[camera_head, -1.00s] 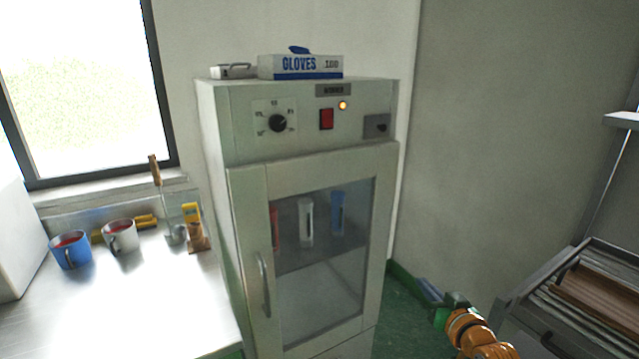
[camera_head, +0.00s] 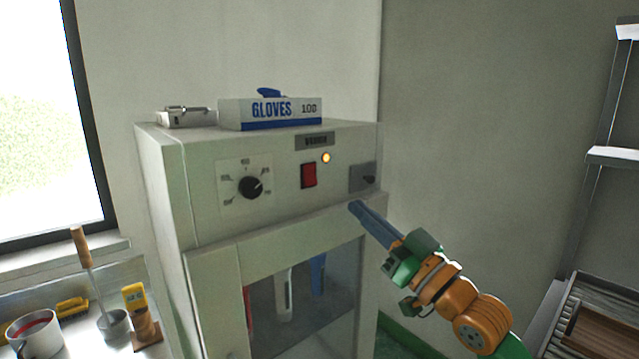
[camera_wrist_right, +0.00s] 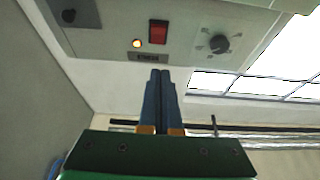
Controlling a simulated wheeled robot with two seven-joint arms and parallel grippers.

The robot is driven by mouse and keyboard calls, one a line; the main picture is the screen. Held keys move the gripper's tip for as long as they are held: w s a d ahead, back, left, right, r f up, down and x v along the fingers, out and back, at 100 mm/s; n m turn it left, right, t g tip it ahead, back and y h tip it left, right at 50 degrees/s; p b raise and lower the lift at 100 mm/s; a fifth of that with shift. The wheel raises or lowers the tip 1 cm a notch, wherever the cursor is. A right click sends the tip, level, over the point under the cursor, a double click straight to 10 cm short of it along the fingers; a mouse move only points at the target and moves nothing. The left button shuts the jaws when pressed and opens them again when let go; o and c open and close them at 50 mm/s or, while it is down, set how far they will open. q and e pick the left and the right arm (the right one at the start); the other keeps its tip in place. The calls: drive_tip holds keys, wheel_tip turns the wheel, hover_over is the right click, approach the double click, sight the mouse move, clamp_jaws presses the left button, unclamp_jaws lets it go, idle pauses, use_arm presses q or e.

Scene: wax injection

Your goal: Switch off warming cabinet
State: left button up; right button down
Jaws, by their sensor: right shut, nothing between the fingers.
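The warming cabinet (camera_head: 200,239) is a pale upright box with a glass door. Its top panel has a red rocker switch (camera_head: 308,175), a lit amber lamp (camera_head: 325,158) and a black dial (camera_head: 251,187). The switch also shows in the right wrist view (camera_wrist_right: 158,32), beside the glowing lamp (camera_wrist_right: 137,43). My right gripper (camera_head: 356,207) is shut and empty, its blue fingertips below and right of the switch, by the panel's lower right. In the right wrist view the closed fingers (camera_wrist_right: 160,75) point toward the panel below the switch. I cannot tell whether they touch it. My left gripper is out of view.
A gloves box (camera_head: 270,112) and a small metal case (camera_head: 187,117) sit on top of the cabinet. A latch plate (camera_head: 363,178) is at the panel's right. A rack (camera_head: 595,300) is at right.

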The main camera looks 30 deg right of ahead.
sight(307, 177)
drive_tip(key=p+x, duration=0.1)
drive_tip(key=x, duration=0.2)
drive_tip(key=f+p+x, duration=0.1)
drive_tip(key=p+x, duration=0.1)
drive_tip(key=x, duration=0.2)
drive_tip(key=w+f+p+x, duration=0.1)
drive_tip(key=p+x, duration=0.1)
drive_tip(key=x, duration=0.1)
drive_tip(key=shift+w, duration=0.25)
drive_tip(key=shift+w+f, duration=0.25)
drive_tip(key=shift+w, duration=0.15)
drive_tip(key=shift+s, duration=0.1)
